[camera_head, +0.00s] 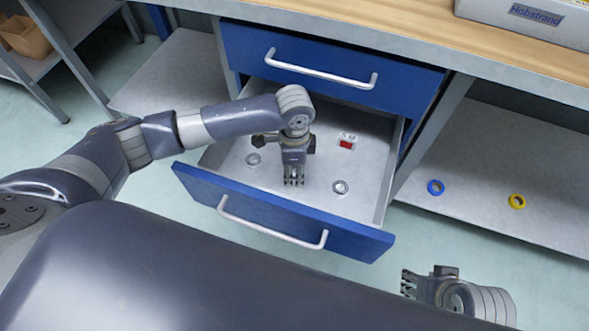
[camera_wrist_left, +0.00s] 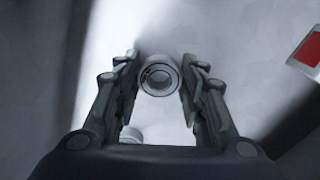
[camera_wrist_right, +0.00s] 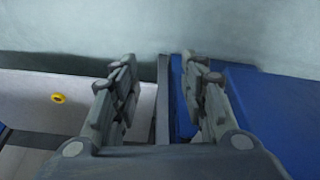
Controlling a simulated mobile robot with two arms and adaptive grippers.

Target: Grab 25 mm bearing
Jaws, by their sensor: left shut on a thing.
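My left gripper (camera_head: 293,182) points down inside the open blue drawer (camera_head: 270,217). In the left wrist view its fingers are shut on a small grey ring-shaped bearing (camera_wrist_left: 158,75), held between the fingertips. The head view hides this bearing behind the fingers. Two other metal bearings lie on the drawer floor, one left of the gripper (camera_head: 254,159) and one right of it (camera_head: 340,187). I cannot read any bearing's size. Another round metal part (camera_wrist_left: 131,134) shows lower between the fingers. My right gripper (camera_head: 408,283) is open and empty, outside the drawer; its spread fingers show in the right wrist view (camera_wrist_right: 160,70).
A red and white box (camera_head: 347,142) lies in the drawer, right of the left gripper. A closed upper drawer (camera_head: 330,60) and the wooden worktop (camera_head: 400,30) are above. A blue ring (camera_head: 436,187) and a yellow ring (camera_head: 517,201) lie on the lower shelf at right.

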